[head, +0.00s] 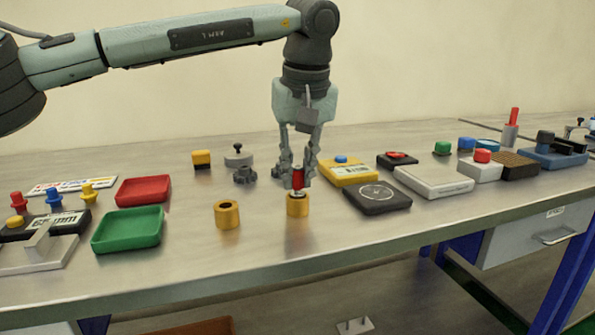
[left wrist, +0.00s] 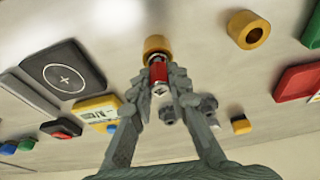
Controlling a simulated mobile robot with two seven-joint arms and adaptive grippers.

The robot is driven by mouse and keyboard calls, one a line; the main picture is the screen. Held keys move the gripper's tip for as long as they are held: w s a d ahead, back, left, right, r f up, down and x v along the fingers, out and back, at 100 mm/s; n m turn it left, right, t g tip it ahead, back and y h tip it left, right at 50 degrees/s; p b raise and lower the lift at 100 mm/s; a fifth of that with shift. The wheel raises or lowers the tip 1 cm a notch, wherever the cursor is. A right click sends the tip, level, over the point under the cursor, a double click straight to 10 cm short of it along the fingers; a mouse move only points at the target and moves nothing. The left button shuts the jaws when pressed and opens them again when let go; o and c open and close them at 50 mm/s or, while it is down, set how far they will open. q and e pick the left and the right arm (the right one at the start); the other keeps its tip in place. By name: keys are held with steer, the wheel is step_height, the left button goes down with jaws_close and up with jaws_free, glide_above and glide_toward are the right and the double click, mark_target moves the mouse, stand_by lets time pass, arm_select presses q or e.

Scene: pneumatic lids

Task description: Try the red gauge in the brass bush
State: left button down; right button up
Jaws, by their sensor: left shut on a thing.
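The red gauge (head: 298,179) is upright between the fingertips of my left gripper (head: 297,176), which is shut on it. It also shows in the left wrist view (left wrist: 158,71), with a metal end. A brass bush (head: 298,206) stands on the bench directly below the gauge, and the gauge's lower silver end is at its mouth. I cannot tell how far, if at all, the end is inside. The bush also shows in the left wrist view (left wrist: 157,44), beyond the gauge. A second brass bush (head: 227,215) stands to the left with its bore empty. My right gripper is out of view.
Green (head: 128,230) and red (head: 144,190) trays lie to the left. A dark round-marked pad (head: 377,198) and a yellow meter (head: 351,171) are close on the right. Grey knobbed parts (head: 239,158) stand behind. Bench front is clear around the bushes.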

arm_select(q)
steer(key=shift+r+p, duration=1.05)
steer(key=shift+r, duration=0.15)
steer(key=shift+r, duration=0.1)
steer(key=shift+r+p, duration=0.75)
steer(key=shift+r, duration=1.65)
